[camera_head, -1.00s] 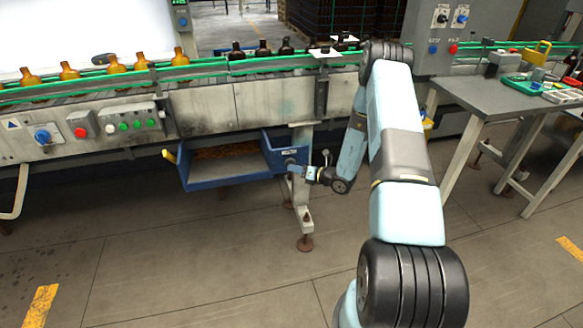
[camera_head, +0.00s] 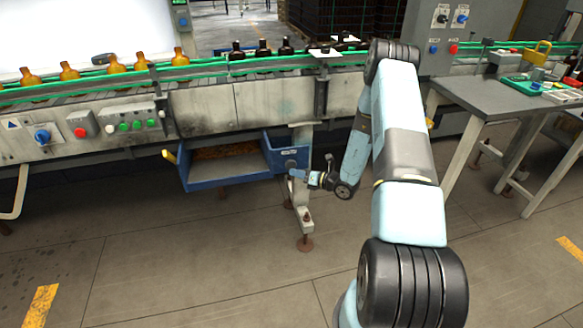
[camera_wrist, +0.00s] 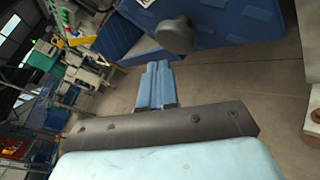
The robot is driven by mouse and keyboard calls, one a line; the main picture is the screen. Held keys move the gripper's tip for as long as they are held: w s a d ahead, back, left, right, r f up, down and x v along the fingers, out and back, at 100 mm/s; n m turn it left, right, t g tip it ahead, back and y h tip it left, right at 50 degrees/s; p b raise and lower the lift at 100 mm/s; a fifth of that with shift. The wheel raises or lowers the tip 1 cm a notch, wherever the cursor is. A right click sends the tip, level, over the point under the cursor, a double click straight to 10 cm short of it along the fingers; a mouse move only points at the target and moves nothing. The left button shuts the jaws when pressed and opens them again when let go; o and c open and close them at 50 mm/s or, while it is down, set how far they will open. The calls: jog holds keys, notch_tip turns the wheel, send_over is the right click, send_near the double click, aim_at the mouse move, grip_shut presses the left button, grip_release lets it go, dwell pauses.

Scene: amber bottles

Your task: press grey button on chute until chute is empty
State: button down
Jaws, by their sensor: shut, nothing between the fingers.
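The blue chute (camera_head: 225,180) hangs under the conveyor, with brown contents (camera_head: 225,152) lying inside it. The grey button (camera_head: 290,164) is on the blue panel at the chute's right end. In the wrist view the button (camera_wrist: 176,36) is a round grey knob standing out from the blue panel. My gripper (camera_head: 296,173) is shut and empty, just below and right of the button in the head view. In the wrist view my gripper's blue fingers (camera_wrist: 158,66) are together and point towards the panel, a little below the button. They appear apart from it.
The conveyor (camera_head: 235,105) runs above the chute and carries amber bottles (camera_head: 115,64) and dark bottles (camera_head: 263,48). A support leg with a foot (camera_head: 305,242) stands right beside my gripper. A grey table (camera_head: 490,100) is at right. The floor in front is clear.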

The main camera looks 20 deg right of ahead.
jog(key=shift+s, duration=2.25)
jog(key=s+a+r+n+g, duration=0.35)
jog(key=r+n, duration=0.25)
jog(key=r, duration=0.3)
jog(key=s+a+r+n+g, duration=0.35)
jog(key=r+n, duration=0.25)
jog(key=r, duration=0.4)
jog(key=s+a+r+n+g, duration=0.2)
jog(key=s+r+n+g, duration=0.2)
jog(key=r+n, duration=0.4)
jog(key=s+d+r+n+t+h, duration=0.2)
jog(key=s+d+r+n+h, duration=0.2)
jog(key=s+r+n, duration=0.3)
jog(key=s+d+r+n+t+h, duration=0.3)
jog(key=s+r+n+h, duration=0.4)
jog(key=s+r, duration=0.6)
jog(key=s+d, duration=0.1)
jog(key=s, duration=0.3)
jog(key=shift+h, duration=0.3)
jog(key=shift+w+d, duration=0.1)
